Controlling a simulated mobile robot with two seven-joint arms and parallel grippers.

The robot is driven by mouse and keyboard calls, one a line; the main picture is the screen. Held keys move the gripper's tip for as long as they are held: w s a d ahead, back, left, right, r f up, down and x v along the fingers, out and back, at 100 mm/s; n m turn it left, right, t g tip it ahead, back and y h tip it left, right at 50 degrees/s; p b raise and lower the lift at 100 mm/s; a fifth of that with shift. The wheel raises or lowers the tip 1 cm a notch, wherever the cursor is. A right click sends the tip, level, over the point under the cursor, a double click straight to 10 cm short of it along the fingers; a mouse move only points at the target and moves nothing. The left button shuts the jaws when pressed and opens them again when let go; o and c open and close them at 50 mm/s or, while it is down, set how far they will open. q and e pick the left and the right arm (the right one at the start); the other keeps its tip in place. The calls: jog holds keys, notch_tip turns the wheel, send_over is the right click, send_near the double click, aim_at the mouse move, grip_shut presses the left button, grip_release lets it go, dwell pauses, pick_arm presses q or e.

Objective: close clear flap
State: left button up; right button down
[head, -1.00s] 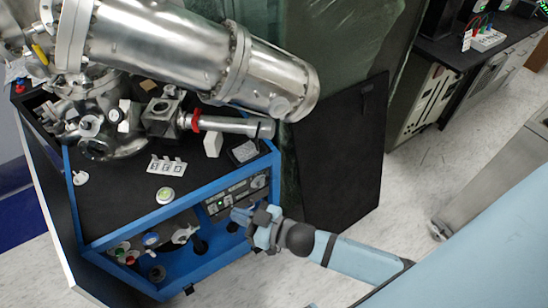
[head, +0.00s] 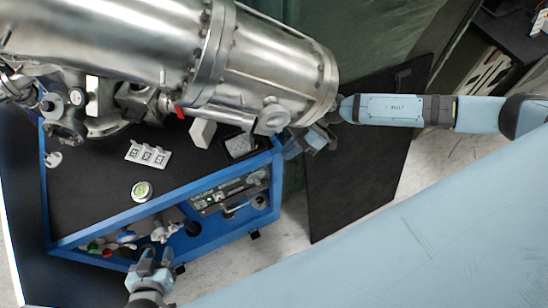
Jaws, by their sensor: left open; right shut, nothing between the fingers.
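I cannot make out a clear flap for certain. A small box with a dark, speckled top (head: 240,146) sits at the right corner of the black tabletop, and I cannot tell whether its top is a flap. My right gripper (head: 302,143) is shut and empty, just right of that corner, below the end of the steel cylinder. My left gripper (head: 155,258) is open at the front edge of the blue-framed bench (head: 100,258), its fingers pointing toward the fittings in the open front bay.
A large steel cylinder (head: 200,50) overhangs the back of the bench. A white tag strip (head: 147,154), a round green-faced piece (head: 142,190) and a white block (head: 203,132) are on the tabletop. A control panel (head: 230,193) is in the front. A black board (head: 350,190) stands right.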

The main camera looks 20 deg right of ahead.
aim_at(269, 180)
jog(key=x, duration=0.9)
jog(key=shift+d+f, duration=0.2)
jog(key=shift+f, duration=0.25)
